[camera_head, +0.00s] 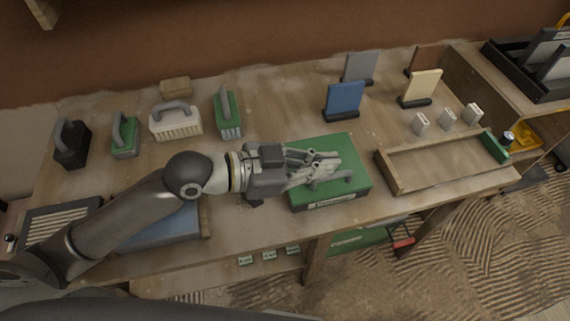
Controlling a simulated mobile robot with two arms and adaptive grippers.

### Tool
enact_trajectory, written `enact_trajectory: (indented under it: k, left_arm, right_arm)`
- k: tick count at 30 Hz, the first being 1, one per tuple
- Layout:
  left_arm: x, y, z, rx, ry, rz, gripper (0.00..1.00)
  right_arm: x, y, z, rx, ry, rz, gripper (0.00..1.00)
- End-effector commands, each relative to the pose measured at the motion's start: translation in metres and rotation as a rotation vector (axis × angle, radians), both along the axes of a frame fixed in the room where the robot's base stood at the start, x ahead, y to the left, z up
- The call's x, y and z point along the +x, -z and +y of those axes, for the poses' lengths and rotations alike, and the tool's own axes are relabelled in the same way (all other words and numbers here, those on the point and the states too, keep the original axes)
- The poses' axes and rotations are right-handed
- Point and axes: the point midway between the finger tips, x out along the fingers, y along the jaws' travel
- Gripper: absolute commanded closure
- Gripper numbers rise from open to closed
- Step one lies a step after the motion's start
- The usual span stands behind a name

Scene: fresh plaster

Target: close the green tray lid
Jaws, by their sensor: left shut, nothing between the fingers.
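The green tray lid (349,154) lies flat on top of a box-like tray at the front middle of the table. A grey handle (334,181) stands on the lid, and a pale label shows on the tray's front side. My left gripper (338,164) reaches in from the left and is just over the lid, beside the handle. Its fingers are shut with nothing between them. I cannot tell whether the fingertips touch the lid. The arm hides the lid's left edge. My right gripper is not in view.
Several brushes and floats with handles (176,122) stand at the back left. Blue (344,100), grey and cream panels stand upright at the back right. An open wooden tray (440,165) lies to the right. A blue-topped box (165,229) sits under my left arm.

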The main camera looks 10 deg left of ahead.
Motion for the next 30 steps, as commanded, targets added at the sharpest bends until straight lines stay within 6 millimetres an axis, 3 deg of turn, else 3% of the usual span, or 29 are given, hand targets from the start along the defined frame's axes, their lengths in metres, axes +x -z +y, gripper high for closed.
enact_trajectory:
  k: [15, 30]
  left_arm:
    - [-0.025, -0.013, 0.052, 0.002, -0.001, 0.0, 1.0]
    - [-0.03, -0.018, 0.061, -0.001, 0.0, 0.0, 1.0]
  right_arm:
    - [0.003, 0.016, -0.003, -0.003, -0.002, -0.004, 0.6]
    - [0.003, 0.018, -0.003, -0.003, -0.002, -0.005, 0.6]
